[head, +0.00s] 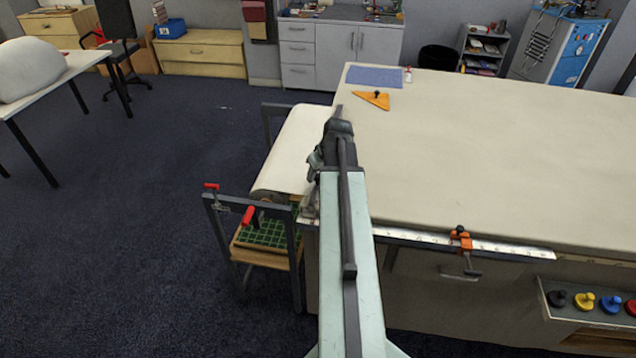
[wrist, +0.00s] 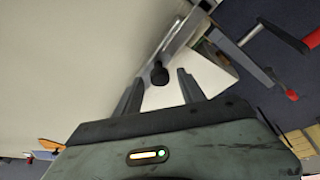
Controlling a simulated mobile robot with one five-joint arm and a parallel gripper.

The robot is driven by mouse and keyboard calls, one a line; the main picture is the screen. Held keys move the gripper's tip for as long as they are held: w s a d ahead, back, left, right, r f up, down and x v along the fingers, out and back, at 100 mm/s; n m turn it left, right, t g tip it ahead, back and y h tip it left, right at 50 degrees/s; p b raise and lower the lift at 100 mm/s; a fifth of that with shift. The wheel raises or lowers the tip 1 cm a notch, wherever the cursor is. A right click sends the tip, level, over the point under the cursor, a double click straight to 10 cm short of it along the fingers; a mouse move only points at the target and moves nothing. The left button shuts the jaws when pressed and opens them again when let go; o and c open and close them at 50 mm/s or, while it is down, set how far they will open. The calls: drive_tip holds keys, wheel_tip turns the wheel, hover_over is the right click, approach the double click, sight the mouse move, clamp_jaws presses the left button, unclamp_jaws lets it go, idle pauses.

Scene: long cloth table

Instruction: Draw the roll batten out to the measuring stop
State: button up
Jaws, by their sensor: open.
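The roll batten (wrist: 180,42) shows in the wrist view as a narrow grey strip along the table's end, with a black knob (wrist: 159,75) on it. My gripper (wrist: 160,80) is open; the knob shows between its fingertips, and I cannot tell whether they touch it. In the head view my gripper (head: 338,112) is over the table's left end, and my arm hides most of the batten. The white cloth roll (head: 292,150) hangs in a stand left of the table. The orange measuring stop (head: 460,239) sits on the ruler (head: 500,247) along the table's near edge.
The cloth table (head: 500,150) is mostly bare. An orange triangle with a black knob (head: 372,99) and a blue mat (head: 374,76) lie at its far left. Red-handled cranks (head: 248,215) stick out of the roll stand. Coloured knobs (head: 583,301) sit in a tray at lower right.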

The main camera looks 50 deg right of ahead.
drive_tip(key=shift+f, duration=0.15)
clamp_jaws()
idle(1.4)
